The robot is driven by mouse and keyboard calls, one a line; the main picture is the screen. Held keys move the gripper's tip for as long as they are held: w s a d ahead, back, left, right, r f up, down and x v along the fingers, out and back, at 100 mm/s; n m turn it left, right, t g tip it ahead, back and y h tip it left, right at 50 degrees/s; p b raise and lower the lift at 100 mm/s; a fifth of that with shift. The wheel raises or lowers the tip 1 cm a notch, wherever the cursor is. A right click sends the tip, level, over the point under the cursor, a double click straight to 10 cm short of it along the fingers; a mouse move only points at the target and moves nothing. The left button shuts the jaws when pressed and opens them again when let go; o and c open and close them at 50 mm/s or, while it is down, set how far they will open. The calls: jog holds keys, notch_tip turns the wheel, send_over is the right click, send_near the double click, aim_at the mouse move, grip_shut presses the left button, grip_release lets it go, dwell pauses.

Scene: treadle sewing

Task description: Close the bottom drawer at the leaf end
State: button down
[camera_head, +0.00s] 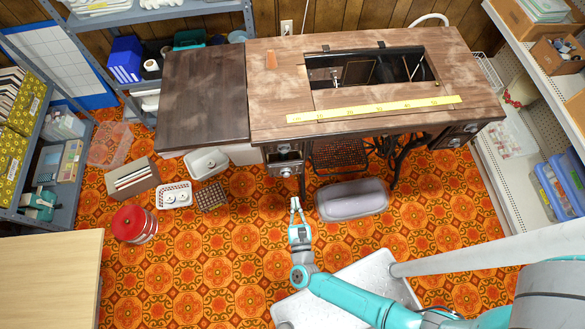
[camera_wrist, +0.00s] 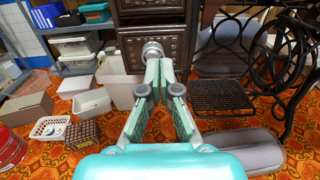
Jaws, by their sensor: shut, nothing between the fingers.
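The sewing table (camera_head: 268,98) has a dark leaf (camera_head: 203,95) at its left end. Under the table's left side, beside the leaf, is a carved dark drawer stack. Its bottom drawer (camera_head: 285,170) appears to stick out below the upper drawer, with a round metal knob on its front. In the wrist view the bottom drawer (camera_wrist: 172,44) faces me, its knob (camera_wrist: 152,50) just beyond my fingertips. My gripper (camera_head: 295,202) is shut and empty, low in front of the drawer. In the wrist view its fingers (camera_wrist: 160,66) partly hide the drawer front; contact cannot be told.
A grey padded block (camera_head: 352,198) lies right of my gripper. The iron treadle (camera_wrist: 222,97) and wheel stand right of the drawers. Left are a white bin (camera_wrist: 116,80), baskets (camera_head: 174,196) and a red tin (camera_head: 134,224). Patterned floor is clear before the drawer.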

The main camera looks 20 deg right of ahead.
aim_at(289, 164)
jog(key=x, duration=1.2)
jog(key=shift+w, duration=0.2)
